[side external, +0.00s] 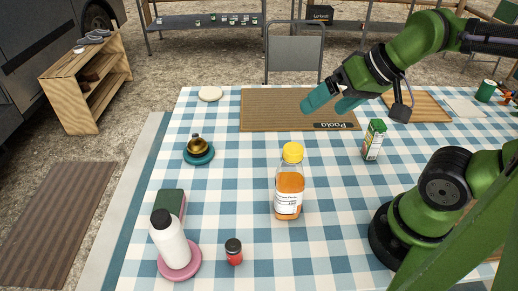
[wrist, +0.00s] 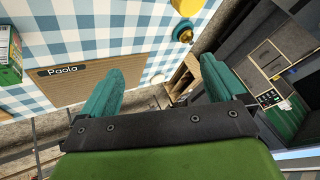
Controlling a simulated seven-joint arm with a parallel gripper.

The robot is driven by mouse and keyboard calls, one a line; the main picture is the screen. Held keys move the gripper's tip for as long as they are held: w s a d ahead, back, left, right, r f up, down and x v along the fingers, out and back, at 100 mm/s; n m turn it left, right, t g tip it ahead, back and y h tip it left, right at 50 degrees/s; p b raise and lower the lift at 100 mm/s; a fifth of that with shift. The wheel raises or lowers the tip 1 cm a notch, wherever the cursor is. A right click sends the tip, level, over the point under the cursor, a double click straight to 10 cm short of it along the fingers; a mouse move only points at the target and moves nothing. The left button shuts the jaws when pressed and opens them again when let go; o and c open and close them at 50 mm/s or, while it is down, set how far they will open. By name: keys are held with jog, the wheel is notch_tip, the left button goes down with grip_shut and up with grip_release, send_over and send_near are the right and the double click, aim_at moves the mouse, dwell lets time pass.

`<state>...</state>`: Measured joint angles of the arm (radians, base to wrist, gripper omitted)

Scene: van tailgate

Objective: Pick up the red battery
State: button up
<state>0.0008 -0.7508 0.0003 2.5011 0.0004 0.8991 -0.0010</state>
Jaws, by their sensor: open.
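The red battery (side external: 233,252) is a small red cylinder with a dark top. It stands upright on the checked tablecloth near the front edge in the side view, just right of the pink saucer. It does not show in the wrist view. My gripper (side external: 333,100) is open and empty, raised above the brown mat at the back of the table, far from the battery. In the wrist view its two teal fingers (wrist: 160,80) are spread wide with nothing between them.
A white dark-capped bottle (side external: 171,240) stands on the pink saucer (side external: 193,271), beside a dark green block (side external: 170,203). An orange yellow-capped bottle (side external: 289,190) stands mid-table. A green carton (side external: 373,141), teal saucer (side external: 199,157) and brown mat (side external: 260,110) lie farther back. Cloth right of the battery is clear.

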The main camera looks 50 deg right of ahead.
dwell(0.4)
jog(key=c, duration=0.6)
jog(key=n+g+h, duration=0.1)
jog(key=g+h, duration=0.1)
jog(key=g, duration=0.5)
send_over(233, 246)
notch_tip(233, 246, down, 8)
jog(key=f, duration=1)
jog(key=shift+w+d+f, duration=0.1)
jog(key=shift+d+f, duration=0.2)
jog(key=shift+a+f, duration=0.15)
jog(key=shift+f, duration=1.2)
jog(key=shift+a+f, duration=0.1)
jog(key=shift+f, duration=1.2)
